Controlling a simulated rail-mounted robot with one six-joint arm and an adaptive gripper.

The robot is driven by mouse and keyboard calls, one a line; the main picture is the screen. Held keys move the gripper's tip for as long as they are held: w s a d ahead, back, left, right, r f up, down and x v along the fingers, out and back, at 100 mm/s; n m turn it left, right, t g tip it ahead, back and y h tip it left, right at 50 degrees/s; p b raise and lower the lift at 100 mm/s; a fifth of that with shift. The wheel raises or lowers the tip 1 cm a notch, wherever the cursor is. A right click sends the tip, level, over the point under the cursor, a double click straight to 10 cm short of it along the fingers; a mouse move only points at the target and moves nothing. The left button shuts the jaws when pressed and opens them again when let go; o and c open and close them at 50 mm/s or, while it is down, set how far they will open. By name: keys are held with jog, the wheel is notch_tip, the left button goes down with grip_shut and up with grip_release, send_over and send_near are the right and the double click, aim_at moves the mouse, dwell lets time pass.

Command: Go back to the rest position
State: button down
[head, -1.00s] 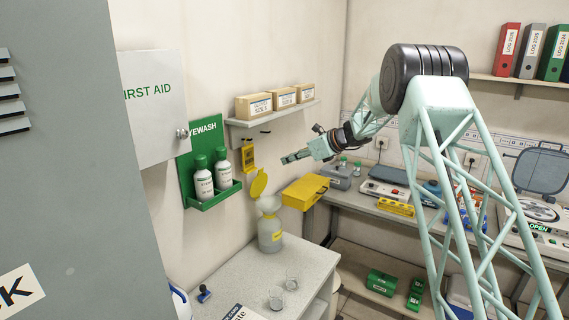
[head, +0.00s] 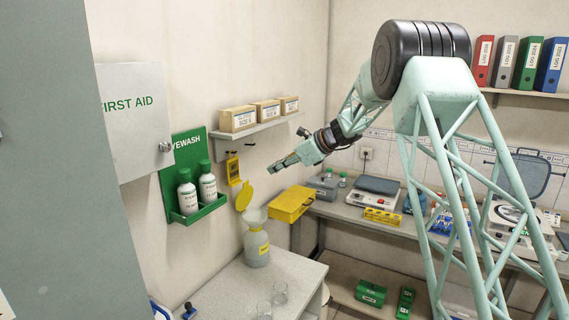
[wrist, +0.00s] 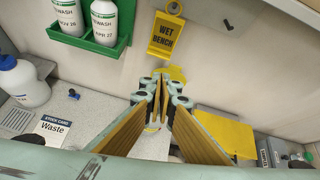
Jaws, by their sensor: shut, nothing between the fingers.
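My gripper (head: 274,168) is shut and empty, in the air before the back left wall. In the head view it points left, above and to the right of the waste bottle (head: 257,245) with its yellow funnel lid (head: 244,197). In the wrist view the gripper (wrist: 163,80) has its fingertips together, and they hide most of the bottle and lid below.
A yellow box (head: 291,203) stands near the gripper on the bench's end. A shelf (head: 262,128) with small cartons is above it. The eyewash station (head: 196,190) hangs to the left. Glass beakers (head: 279,293) stand on the near bench (head: 230,292). The air around the gripper looks clear.

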jog(key=s+d+r+n+g+h+b, duration=0.1)
jog(key=s+d+r+n+b, duration=0.2)
jog(key=s, duration=1)
jog(key=s+d+r+n+h+b, duration=0.1)
jog(key=s+d+r+n+h, duration=0.3)
jog(key=s, duration=0.8)
jog(key=s+d+r+n+g+y+b, duration=0.1)
jog(key=s+d+r+n+b, duration=0.2)
jog(key=s, duration=1)
jog(key=s+d+f+n+h+b, duration=0.1)
jog(key=s+d+f+n, duration=0.3)
jog(key=s, duration=0.9)
jog(key=s+d+f+n+h+b, duration=0.2)
jog(key=s+d, duration=0.4)
jog(key=s, duration=0.8)
jog(key=s+d+f+n+h+b, duration=0.1)
jog(key=s+d+f+n, duration=0.4)
jog(key=s, duration=0.9)
jog(key=shift+f+n+t+h+b, duration=0.3)
jog(key=shift+f+n+h, duration=0.2)
jog(key=shift+f+h, duration=0.35)
jog(key=shift+w+d+r, duration=0.1)
